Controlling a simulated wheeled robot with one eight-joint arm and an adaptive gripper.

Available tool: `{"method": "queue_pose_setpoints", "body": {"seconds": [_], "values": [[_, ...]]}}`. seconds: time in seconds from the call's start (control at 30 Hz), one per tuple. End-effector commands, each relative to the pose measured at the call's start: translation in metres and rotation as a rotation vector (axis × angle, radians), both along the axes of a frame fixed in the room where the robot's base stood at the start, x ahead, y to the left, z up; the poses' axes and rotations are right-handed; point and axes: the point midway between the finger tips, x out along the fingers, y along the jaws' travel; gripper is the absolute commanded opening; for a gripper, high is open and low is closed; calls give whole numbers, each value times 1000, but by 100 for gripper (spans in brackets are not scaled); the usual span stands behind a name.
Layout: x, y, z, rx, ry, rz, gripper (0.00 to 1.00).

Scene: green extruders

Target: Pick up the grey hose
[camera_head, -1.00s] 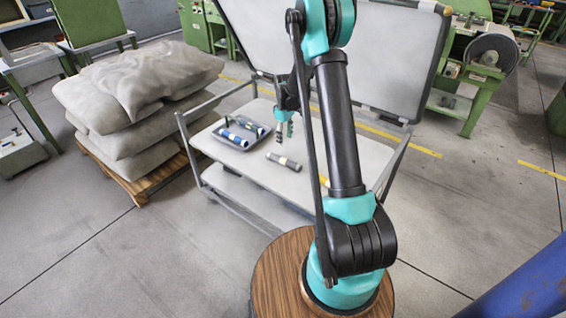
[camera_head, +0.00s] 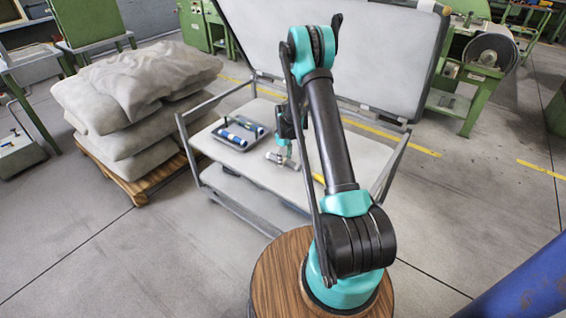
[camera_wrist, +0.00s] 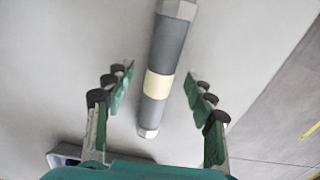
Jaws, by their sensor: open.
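The grey hose (camera_wrist: 170,50) lies on the cart top, a dark grey cylinder with a cream band around its middle and pale ends. In the wrist view it runs lengthwise between the two open green fingers of my gripper (camera_wrist: 157,98), with clear space on both sides. In the head view my gripper (camera_head: 284,153) is down at the grey hose (camera_head: 290,164), which it partly hides. The fingers are apart and hold nothing.
A tray (camera_head: 221,143) with blue-banded cylinders stands left of the hose on the cart (camera_head: 240,170). A yellow item (camera_head: 319,179) shows partly behind my arm. A large upright panel (camera_head: 350,60) stands at the cart's back. Stacked sacks (camera_head: 135,95) sit to the left.

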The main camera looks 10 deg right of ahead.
Motion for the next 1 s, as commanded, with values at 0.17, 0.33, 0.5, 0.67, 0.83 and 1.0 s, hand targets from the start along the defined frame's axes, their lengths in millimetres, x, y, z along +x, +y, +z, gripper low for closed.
{"method": "queue_pose_setpoints", "body": {"seconds": [0.17, 0.33, 0.5, 0.67, 0.83, 1.0], "values": [[0, 0, -4, 0, 0, 0, 55], [0, 0, -4, 0, 0, 0, 49], [0, 0, -4, 0, 0, 0, 28], [0, 0, -4, 0, 0, 0, 8], [0, 0, -4, 0, 0, 0, 0], [0, 0, -3, 0, 0, 0, 0]]}}
